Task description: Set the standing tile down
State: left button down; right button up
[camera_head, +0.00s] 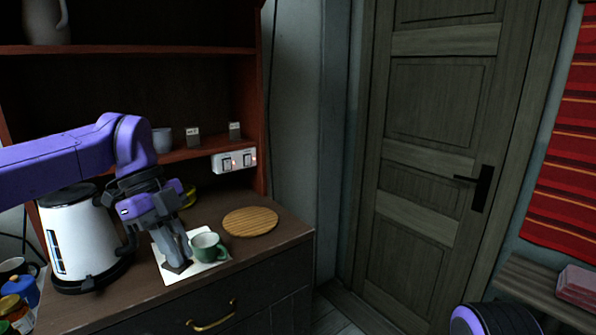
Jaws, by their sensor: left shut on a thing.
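My left gripper (178,260) reaches down over a white square sheet (167,276) on the wooden counter. It is shut on a small dark tile (177,268), which shows only in part below the fingers. The tile is low at the sheet, close to its surface; I cannot tell whether it touches it or how far it is tilted. A green cup (207,247) with a pale inside stands just right of the fingers, at the sheet's right side. My right gripper is not in view.
A white kettle (75,235) stands left of the gripper, close to my arm. Jars (18,305) crowd the front left. A shelf (190,152) with small cards and a socket strip (234,161) are behind.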

aim_at(181, 273)
pick_arm(q)
jog(key=f+m+g+y, duration=0.1)
jog(key=f+m, duration=0.1)
jog(key=m, duration=0.2)
jog(key=w+f+m+g+y, duration=0.1)
jog(key=f+m, duration=0.1)
jog(key=m, duration=0.2)
jog(key=a+f+m+y, duration=0.1)
jog(key=f+m, duration=0.1)
jog(key=m, duration=0.2)
jog(key=shift+w+f+g+y, duration=0.2)
jog(key=shift+f+g+y, duration=0.2)
notch_tip(181, 273, down, 18)
jog(key=s+d+n+t, duration=0.1)
jog(key=n+t, duration=0.3)
jog(key=n, duration=1.3)
jog(key=s+n+t, duration=0.1)
jog(key=n+t, duration=0.4)
jog(key=n, duration=1.2)
jog(key=shift+s+d+n, duration=0.3)
jog(key=shift+s+d, duration=0.05)
jog(key=shift+s, duration=0.05)
jog(key=shift+r, duration=0.1)
